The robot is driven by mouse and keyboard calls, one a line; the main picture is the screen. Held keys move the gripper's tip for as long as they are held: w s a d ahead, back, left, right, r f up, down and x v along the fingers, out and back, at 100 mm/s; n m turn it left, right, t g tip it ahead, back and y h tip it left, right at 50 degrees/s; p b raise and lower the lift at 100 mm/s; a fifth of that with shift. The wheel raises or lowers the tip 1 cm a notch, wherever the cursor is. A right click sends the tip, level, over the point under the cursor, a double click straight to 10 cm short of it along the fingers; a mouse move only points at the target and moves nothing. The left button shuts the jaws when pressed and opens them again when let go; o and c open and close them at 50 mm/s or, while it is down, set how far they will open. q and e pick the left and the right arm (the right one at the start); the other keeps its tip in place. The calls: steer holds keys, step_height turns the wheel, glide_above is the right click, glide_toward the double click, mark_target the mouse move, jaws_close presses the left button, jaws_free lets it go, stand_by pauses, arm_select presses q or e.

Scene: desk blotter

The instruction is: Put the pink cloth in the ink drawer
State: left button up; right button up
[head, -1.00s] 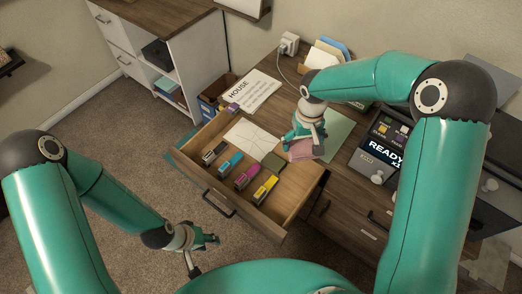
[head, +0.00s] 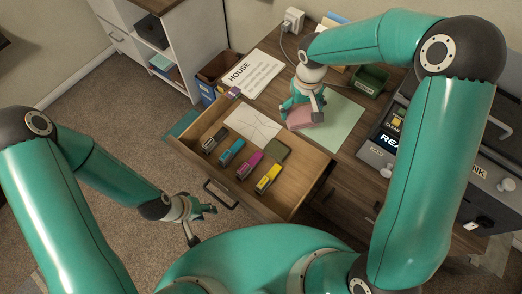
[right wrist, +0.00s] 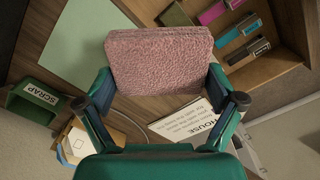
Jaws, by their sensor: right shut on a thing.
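The pink cloth (head: 306,118) is a thick, folded, rough-textured pad. My right gripper (head: 301,106) is shut on it, and the right wrist view shows the cloth (right wrist: 160,62) between both fingers. It is over the desk top near the left edge of a pale green sheet, just behind the open drawer; I cannot tell if it touches the desk. The open wooden drawer (head: 292,186) holds black, cyan, magenta and yellow cartridges, a white creased sheet and an olive square. My left gripper (head: 202,219) is empty, its fingers apart, left of the drawer front.
A printer (head: 380,156) with a lit screen and a part lettered "NK" stands at right. A green SCRAP box (head: 371,80), a HOUSE sheet (head: 252,74) and the pale green sheet (head: 338,122) are on the desk. The drawer's front right has bare floor.

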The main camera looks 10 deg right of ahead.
steer(key=s+f+n+b, duration=0.4)
steer(key=f+b, duration=0.1)
steer(key=b, duration=0.8)
steer(key=n+b, duration=0.4)
steer(key=b, duration=0.6)
glide_above(294, 181)
step_height(294, 181, down, 3)
step_height(294, 181, down, 20)
steer(key=b, duration=0.6)
steer(key=shift+a+f, duration=0.1)
steer(key=o, duration=0.5)
steer(key=shift+f, duration=0.1)
steer(key=shift+o, duration=0.5)
